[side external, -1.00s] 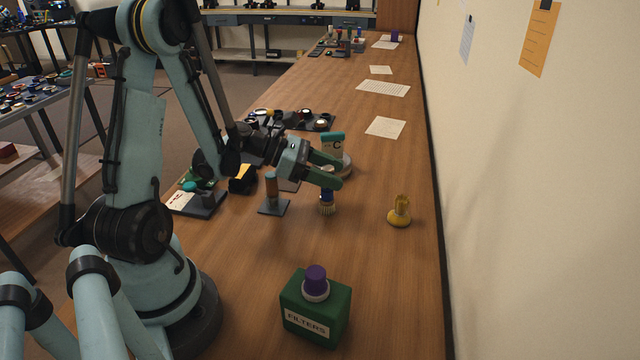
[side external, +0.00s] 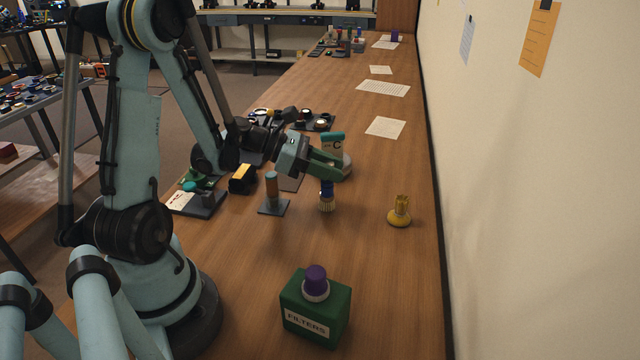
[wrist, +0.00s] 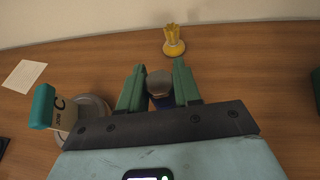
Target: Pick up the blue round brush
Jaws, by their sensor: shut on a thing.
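The blue round brush (side external: 327,198) stands upright on the wooden bench, with a blue handle above pale bristles. My gripper (side external: 332,170) is shut on the top of its handle. The bristles look at or very near the bench top; I cannot tell if there is a gap. In the wrist view the gripper (wrist: 160,88) has its two green fingers on either side of the brush's round grey top (wrist: 159,82), with some blue below it.
A yellow brush-like piece (side external: 399,211) stands to the right. A post on a square base (side external: 272,207) is close on the left. A teal-topped part marked C (side external: 334,143) is behind the gripper. A green FILTERS box (side external: 316,308) is in front.

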